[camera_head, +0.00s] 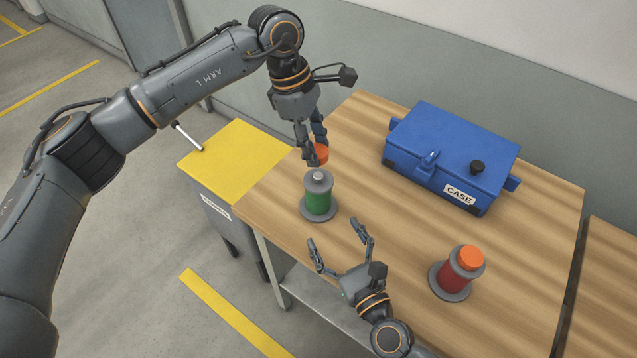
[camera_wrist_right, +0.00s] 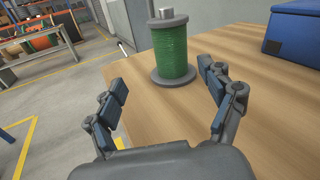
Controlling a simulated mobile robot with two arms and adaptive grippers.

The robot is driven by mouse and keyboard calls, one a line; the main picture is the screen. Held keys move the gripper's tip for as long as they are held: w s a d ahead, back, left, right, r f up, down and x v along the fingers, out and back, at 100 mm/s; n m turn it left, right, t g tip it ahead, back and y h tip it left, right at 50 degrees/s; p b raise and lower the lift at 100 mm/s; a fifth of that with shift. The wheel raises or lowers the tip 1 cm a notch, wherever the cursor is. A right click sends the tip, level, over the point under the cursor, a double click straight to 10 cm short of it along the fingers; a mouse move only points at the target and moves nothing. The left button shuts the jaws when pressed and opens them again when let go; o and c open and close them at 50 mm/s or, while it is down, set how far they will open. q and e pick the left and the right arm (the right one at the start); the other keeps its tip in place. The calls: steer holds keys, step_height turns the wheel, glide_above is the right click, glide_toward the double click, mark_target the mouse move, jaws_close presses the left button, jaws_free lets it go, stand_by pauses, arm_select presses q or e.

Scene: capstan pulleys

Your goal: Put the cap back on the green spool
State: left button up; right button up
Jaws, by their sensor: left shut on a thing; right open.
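The green spool (camera_head: 318,202) stands upright on the wooden table, with grey flanges and a bare light stub on top. It also shows in the right wrist view (camera_wrist_right: 175,52), upright ahead of the fingers. My left gripper (camera_head: 314,155) is shut on an orange cap (camera_head: 321,153) and holds it just above the spool's top, apart from it. My right gripper (camera_head: 340,250) is open and empty, in front of the green spool and not touching it. In the right wrist view its two fingers (camera_wrist_right: 168,108) are spread with bare table between them.
A red spool (camera_head: 455,279) with an orange cap (camera_head: 471,258) on it stands at the right of the table. A blue case (camera_head: 450,152) sits shut at the back. A yellow-topped cabinet (camera_head: 236,150) adjoins the table's left edge. The table's middle is clear.

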arm_select(q)
steer(key=shift+w+d+r, duration=0.1)
steer(key=shift+w+r, duration=0.1)
steer(key=shift+w, duration=0.3)
arm_select(e)
steer(key=m, duration=0.1)
steer(key=w+d+m, duration=0.1)
steer(key=shift+w+m+h, duration=0.1)
steer(key=shift+m+h, duration=0.2)
steer(key=shift+h, duration=0.1)
arm_select(q)
steer(key=shift+s+r, duration=0.1)
steer(key=shift+s, duration=0.1)
arm_select(e)
steer(key=x, duration=1.2)
steer(key=shift+r, duration=0.3)
steer(key=shift+c, duration=0.2)
jaws_close()
arm_select(q)
glide_above(316, 175)
steer(key=shift+f, duration=2.55)
